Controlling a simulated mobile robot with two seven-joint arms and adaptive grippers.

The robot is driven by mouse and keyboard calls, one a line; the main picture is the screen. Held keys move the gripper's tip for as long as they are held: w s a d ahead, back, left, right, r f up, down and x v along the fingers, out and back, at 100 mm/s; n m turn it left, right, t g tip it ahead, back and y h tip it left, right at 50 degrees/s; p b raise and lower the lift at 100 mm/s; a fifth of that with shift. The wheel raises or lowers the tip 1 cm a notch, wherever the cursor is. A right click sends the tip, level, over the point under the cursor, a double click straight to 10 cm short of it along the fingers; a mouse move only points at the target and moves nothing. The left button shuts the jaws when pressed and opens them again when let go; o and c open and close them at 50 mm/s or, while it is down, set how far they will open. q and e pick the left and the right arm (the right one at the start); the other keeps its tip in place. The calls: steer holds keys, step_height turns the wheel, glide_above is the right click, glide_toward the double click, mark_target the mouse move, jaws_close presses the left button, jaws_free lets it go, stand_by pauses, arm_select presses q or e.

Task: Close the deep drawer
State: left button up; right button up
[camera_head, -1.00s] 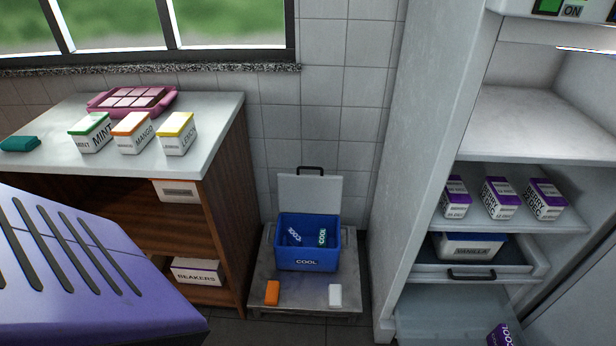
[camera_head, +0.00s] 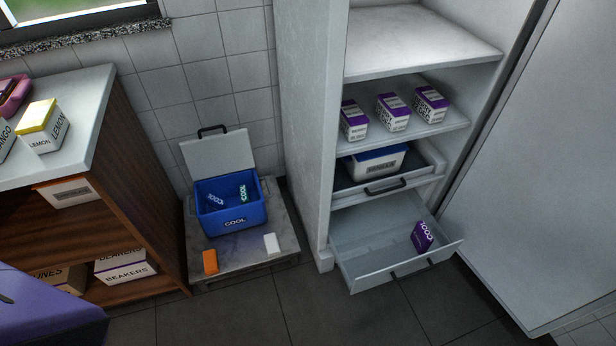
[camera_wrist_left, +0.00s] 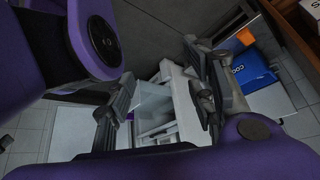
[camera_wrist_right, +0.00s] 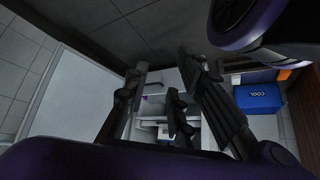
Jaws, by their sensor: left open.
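The deep drawer (camera_head: 365,272) is the pale bottom drawer of the tall white cabinet (camera_head: 305,130). It is pulled out and tilts to no visible degree. A dark handle (camera_head: 408,268) is on its front edge. A purple box (camera_head: 422,237) stands inside it toward the right. My left gripper (camera_wrist_left: 158,64) is open and empty in the left wrist view, with the cabinet's shelves and drawers beyond its fingers. My right gripper (camera_wrist_right: 160,66) has its fingers apart and empty in the right wrist view. Neither gripper shows in the head view, and neither appears to touch the drawer.
A shallower drawer holding a blue-lidded tub (camera_head: 378,162) is above, with purple-topped boxes (camera_head: 393,112) on the shelf higher up. A large door (camera_head: 540,170) stands open at right. A blue cool box (camera_head: 231,207) sits on a low platform at left. Floor before the drawer is clear.

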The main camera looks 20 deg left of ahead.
steer(key=w+f+m+y+b, duration=0.1)
steer(key=w+f+b, duration=0.1)
steer(key=w+f, duration=0.1)
steer(key=w+f+m+y+b, duration=0.1)
steer(key=w+f+b, duration=0.2)
steer(key=w, duration=0.1)
steer(key=w+f+y+b, duration=0.1)
steer(key=w+f+b, duration=0.2)
steer(key=shift+w+a+m+t, duration=0.2)
steer(key=shift+w+m+t, duration=0.15)
steer(key=shift+m+t, duration=0.05)
jaws_close()
steer(key=m+t+y+b, duration=0.1)
steer(key=m+y+b, duration=0.5)
steer(key=b, duration=1.2)
glide_toward(403, 265)
steer(key=shift+m+h, duration=0.8)
steer(key=x, duration=0.5)
steer(key=shift+s+a, duration=0.3)
steer(key=shift+w+a+b, duration=0.3)
steer(key=shift+w+a, duration=0.15)
steer(key=shift+w, duration=0.05)
arm_select(q)
step_height(403, 265, down, 26)
steer(key=s+a+m+g, duration=0.1)
steer(key=g, duration=0.1)
steer(key=shift+a+f, duration=0.15)
steer(key=shift+f, duration=0.05)
steer(key=shift+r, duration=0.1)
